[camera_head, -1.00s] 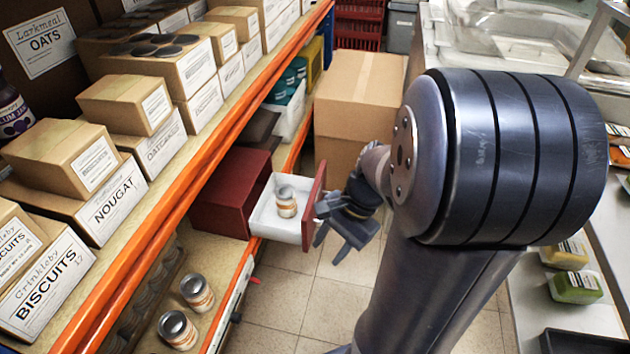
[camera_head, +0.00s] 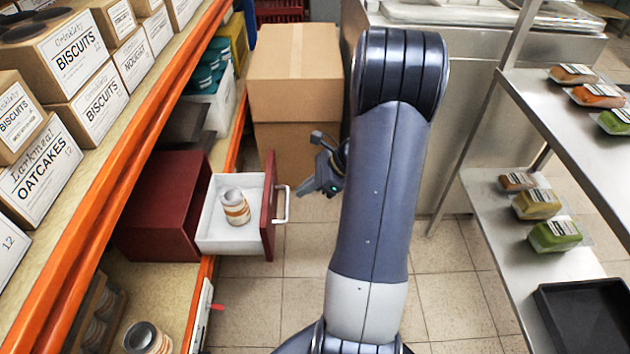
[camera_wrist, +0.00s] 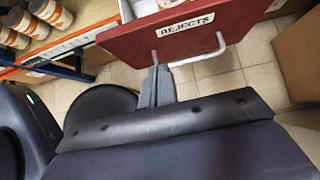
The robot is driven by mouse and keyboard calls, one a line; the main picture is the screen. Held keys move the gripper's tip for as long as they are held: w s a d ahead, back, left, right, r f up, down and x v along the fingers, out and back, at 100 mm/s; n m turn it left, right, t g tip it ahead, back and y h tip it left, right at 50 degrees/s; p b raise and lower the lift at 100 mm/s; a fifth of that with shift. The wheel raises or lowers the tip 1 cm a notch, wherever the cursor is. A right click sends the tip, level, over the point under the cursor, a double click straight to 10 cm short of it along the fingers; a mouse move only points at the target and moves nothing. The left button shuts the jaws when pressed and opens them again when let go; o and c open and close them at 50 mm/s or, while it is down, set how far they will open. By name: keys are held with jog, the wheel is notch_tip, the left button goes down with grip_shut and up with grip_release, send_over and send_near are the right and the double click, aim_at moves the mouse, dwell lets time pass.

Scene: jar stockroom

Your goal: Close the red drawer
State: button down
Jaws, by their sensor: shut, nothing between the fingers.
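The red drawer (camera_head: 268,205) is pulled out of its dark red cabinet (camera_head: 160,210) on the lower shelf. A pale bar handle (camera_head: 283,204) is on the drawer's front. The wrist view shows the red front (camera_wrist: 170,38) with a "REJECTS" label and the handle (camera_wrist: 205,55). My gripper (camera_head: 308,190) is just right of the handle in the head view, with a small gap. In the wrist view its shut, empty fingers (camera_wrist: 157,72) point toward the drawer front, near one end of the handle.
Stacked cardboard boxes (camera_head: 295,75) stand behind the drawer. An orange-edged shelf (camera_head: 130,150) with labelled boxes runs along the left. A steel rack (camera_head: 590,140) with packets and a black tray (camera_head: 590,312) is at right. Tiled floor is open between.

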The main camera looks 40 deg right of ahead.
aim_at(270, 202)
jog(key=w+a, duration=0.1)
jog(key=w+a+f, duration=0.1)
jog(key=a, duration=0.1)
jog(key=a+f, duration=0.1)
jog(key=shift+w+a+f, duration=0.2)
jog(key=shift+w+f, duration=0.05)
jog(key=shift+w, duration=0.15)
jog(key=shift+w+a, duration=0.4)
jog(key=shift+a, duration=0.1)
jog(key=w+a, duration=1)
jog(key=a, duration=0.6)
jog(key=shift+w+r+p, duration=0.15)
jog(key=shift+w+p, duration=0.25)
jog(key=shift+r, duration=0.1)
